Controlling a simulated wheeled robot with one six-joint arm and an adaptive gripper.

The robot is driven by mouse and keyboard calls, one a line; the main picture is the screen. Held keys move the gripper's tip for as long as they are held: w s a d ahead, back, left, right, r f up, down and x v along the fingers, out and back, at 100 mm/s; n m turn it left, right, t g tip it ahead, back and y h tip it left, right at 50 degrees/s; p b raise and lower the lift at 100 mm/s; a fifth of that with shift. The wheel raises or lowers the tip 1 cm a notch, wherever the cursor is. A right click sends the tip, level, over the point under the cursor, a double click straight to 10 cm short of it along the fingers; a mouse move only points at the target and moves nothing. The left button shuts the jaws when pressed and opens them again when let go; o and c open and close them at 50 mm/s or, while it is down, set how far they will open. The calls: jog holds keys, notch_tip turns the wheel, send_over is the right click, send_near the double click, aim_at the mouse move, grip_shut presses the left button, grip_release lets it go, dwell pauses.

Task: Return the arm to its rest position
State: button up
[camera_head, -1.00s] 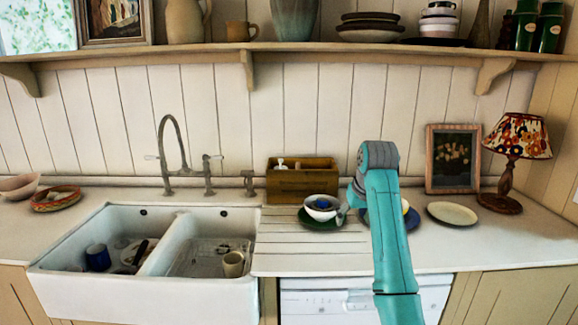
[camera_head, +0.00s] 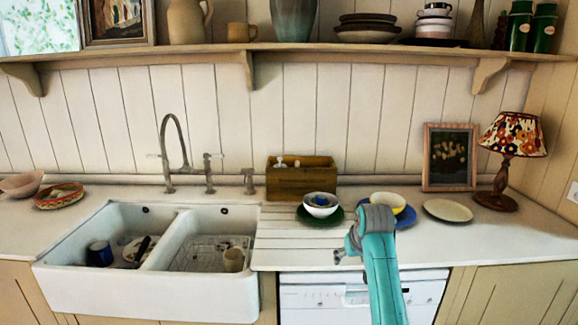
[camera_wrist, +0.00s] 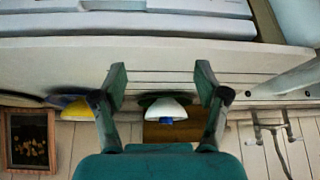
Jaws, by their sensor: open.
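My arm is teal with grey joints and stands in front of the counter, right of the middle in the head view. My gripper (camera_head: 338,257) is at the counter's front edge, left of the arm, small in that view. In the wrist view my gripper (camera_wrist: 160,85) has its two fingers wide apart with nothing between them touching either one. A white bowl (camera_head: 320,204) with something blue in it sits on a dark green plate (camera_head: 308,220) behind the gripper; the bowl also shows in the wrist view (camera_wrist: 165,109), beyond the fingers.
A yellow-and-white bowl (camera_head: 388,201) on a blue plate (camera_head: 407,216) stands behind the arm. A cream plate (camera_head: 448,211), lamp (camera_head: 512,140) and picture frame (camera_head: 449,158) are to the right. A wooden box (camera_head: 300,180) is at the back. The double sink (camera_head: 150,295) is left.

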jog(key=s+f+t, duration=0.1)
jog(key=s+f, duration=0.5)
jog(key=f, duration=0.5)
jog(key=s+f+t, duration=0.1)
jog(key=s+f, duration=0.5)
jog(key=f, duration=0.4)
jog(key=s+f+t, duration=0.1)
jog(key=s+f, duration=0.4)
jog(key=s, duration=0.5)
jog(key=s+f+t, duration=0.1)
jog(key=s+f, duration=0.3)
jog(key=s, duration=0.5)
jog(key=s+r+m+t, duration=0.1)
jog(key=s+r+t, duration=0.25)
jog(key=s, duration=1.65)
jog(key=s+r+t, duration=0.1)
jog(key=s+r, duration=1.4)
jog(key=r, duration=0.1)
jog(key=shift+s+d+r+h, duration=0.15)
jog(key=shift+s+d+h, duration=0.15)
jog(key=shift+s, duration=0.1)
